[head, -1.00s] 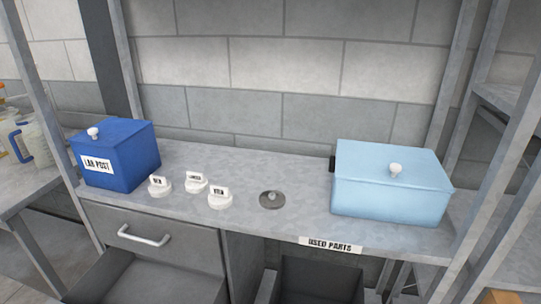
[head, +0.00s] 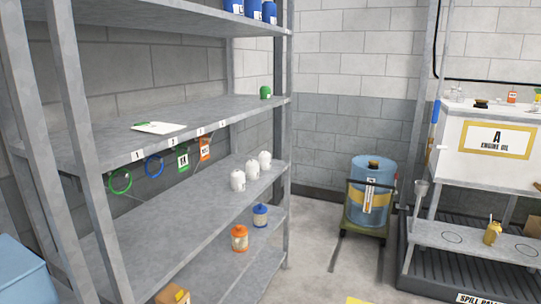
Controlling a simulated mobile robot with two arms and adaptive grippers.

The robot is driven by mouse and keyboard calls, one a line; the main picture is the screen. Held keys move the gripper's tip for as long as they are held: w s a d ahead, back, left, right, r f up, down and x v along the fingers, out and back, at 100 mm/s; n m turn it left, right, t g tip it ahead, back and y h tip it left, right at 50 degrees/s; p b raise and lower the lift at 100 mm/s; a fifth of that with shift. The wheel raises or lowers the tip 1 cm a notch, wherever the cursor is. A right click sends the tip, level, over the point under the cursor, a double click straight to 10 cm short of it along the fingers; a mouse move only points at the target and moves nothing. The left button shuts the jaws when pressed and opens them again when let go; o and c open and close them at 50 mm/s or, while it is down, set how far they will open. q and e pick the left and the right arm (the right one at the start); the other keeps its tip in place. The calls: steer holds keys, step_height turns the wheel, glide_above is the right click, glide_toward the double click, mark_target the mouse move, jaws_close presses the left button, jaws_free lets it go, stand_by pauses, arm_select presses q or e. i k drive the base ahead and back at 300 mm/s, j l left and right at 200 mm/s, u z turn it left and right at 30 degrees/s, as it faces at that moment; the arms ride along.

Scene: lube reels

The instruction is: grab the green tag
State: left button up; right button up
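A green tag (head: 183,160) with a pale label hangs under the front edge of the middle shelf (head: 95,135), left of centre in the head view. An orange tag (head: 204,149) hangs just right of it. A blue ring (head: 154,166) and a green ring (head: 121,181) hang to its left. Small numbered labels run along the shelf edge above them. Neither of my grippers shows in the head view.
Several white containers (head: 238,180) stand on the shelf below, with an orange jar (head: 240,238) and blue jar (head: 260,215) lower down. A blue drum (head: 371,190) stands on a cart.

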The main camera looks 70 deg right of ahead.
mark_target(183, 163)
steer(key=z, duration=1.55)
steer(key=i+l+u, duration=0.1)
steer(key=u, duration=0.4)
steer(key=l+u, duration=0.15)
steer(key=u, duration=0.35)
steer(key=i+l+u, duration=0.1)
steer(key=u, duration=0.4)
steer(key=l+u, duration=0.25)
steer(key=u, duration=0.25)
steer(key=l+u, duration=0.15)
steer(key=u, duration=0.35)
